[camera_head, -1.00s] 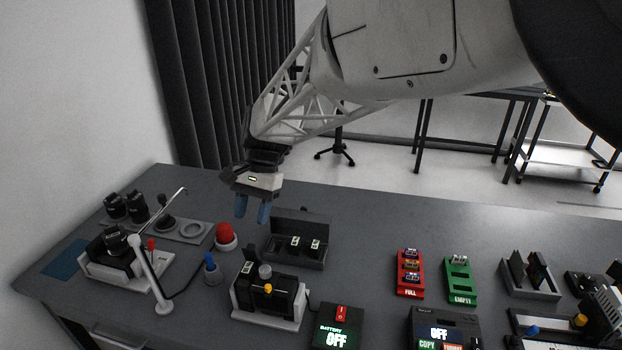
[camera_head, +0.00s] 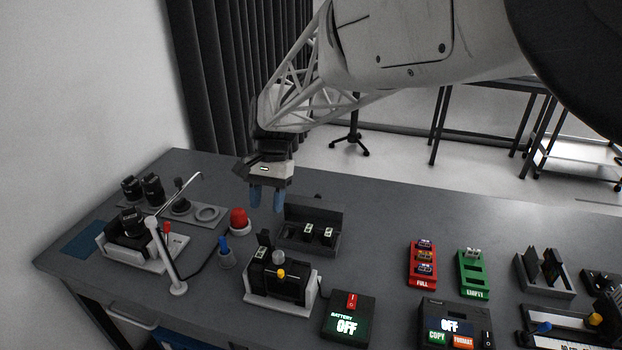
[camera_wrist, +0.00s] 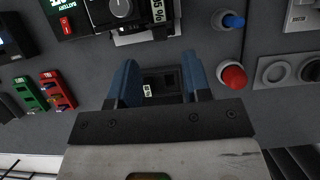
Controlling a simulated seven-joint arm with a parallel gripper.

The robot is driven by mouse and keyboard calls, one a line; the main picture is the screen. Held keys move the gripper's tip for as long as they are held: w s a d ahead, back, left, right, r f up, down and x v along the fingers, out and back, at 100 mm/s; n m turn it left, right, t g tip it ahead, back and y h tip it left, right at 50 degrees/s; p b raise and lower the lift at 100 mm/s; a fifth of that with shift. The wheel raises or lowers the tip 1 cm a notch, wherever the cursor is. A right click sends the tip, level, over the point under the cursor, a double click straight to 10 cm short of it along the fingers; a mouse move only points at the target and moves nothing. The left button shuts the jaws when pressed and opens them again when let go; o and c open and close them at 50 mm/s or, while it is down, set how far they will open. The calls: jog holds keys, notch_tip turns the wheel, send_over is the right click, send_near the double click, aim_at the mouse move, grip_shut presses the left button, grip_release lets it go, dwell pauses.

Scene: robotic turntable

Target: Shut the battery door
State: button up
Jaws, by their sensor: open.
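The camera device (camera_head: 288,289) is a black body with a yellow knob and a silver dial, seated in a white cradle (camera_head: 262,303). A battery (camera_head: 262,254) with a pale label shows at its top left. A thin black upright piece (camera_head: 264,238) stands behind that battery; it may be the open battery door, but I cannot tell for sure. In the wrist view the device (camera_wrist: 124,10) is at the top edge, with a "95%" label beside the dial. My gripper (camera_head: 266,199) is open and empty, above and behind the device, with its blue fingers pointing down.
A black battery box (camera_head: 297,212) with several slots lies behind the device; it shows between my fingers in the wrist view (camera_wrist: 165,82). A red dome (camera_head: 239,221) and blue-topped button (camera_head: 225,252) stand left. The "BATTERY OFF" panel (camera_head: 347,322) is front right.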

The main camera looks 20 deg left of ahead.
aim_at(265, 230)
jog(key=shift+x, duration=2.85)
jog(key=shift+c, duration=0.4)
jog(key=c, duration=0.6)
